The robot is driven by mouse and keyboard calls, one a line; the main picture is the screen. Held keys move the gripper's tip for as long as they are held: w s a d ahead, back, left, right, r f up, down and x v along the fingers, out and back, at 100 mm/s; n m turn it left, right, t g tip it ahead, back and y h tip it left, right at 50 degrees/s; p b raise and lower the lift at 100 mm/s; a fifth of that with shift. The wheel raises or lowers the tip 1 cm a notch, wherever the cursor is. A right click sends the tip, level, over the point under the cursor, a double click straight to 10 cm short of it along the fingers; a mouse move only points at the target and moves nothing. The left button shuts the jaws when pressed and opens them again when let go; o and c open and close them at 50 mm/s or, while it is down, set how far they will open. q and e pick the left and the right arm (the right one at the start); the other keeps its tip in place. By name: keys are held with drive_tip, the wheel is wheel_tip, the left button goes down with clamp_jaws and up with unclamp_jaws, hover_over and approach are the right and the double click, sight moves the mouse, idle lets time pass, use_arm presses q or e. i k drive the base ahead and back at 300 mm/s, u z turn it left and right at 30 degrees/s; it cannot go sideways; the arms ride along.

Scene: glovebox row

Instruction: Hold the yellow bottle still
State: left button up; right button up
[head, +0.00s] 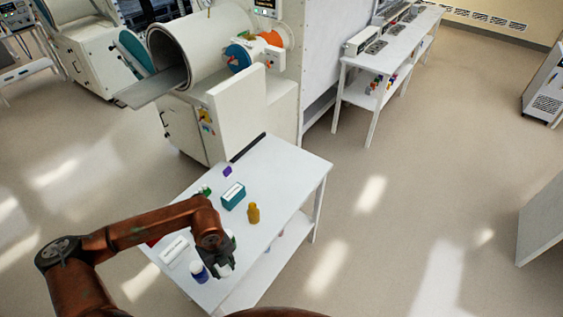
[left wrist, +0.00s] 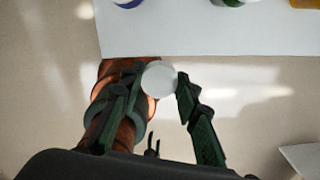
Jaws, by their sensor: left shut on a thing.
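The yellow bottle (head: 253,214) stands upright on the white table, right of the teal box, with nothing touching it. A yellow thing, likely this bottle, is cut off at the top right corner of the left wrist view (left wrist: 305,3). My left gripper (head: 224,266) is at the table's front edge, apart from the yellow bottle. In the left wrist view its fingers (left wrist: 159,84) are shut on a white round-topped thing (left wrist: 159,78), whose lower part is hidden. My right gripper is not in view.
The white table (head: 285,165) also holds a teal box (head: 233,195), a white box (head: 173,250), a blue-and-white bottle (head: 199,272), a purple thing (head: 227,171) and a green thing (head: 205,190). A glovebox (head: 190,50) stands behind. Floor right of the table is clear.

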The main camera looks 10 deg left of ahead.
sight(252, 212)
drive_tip(key=i, duration=1.7)
drive_tip(key=z, duration=0.1)
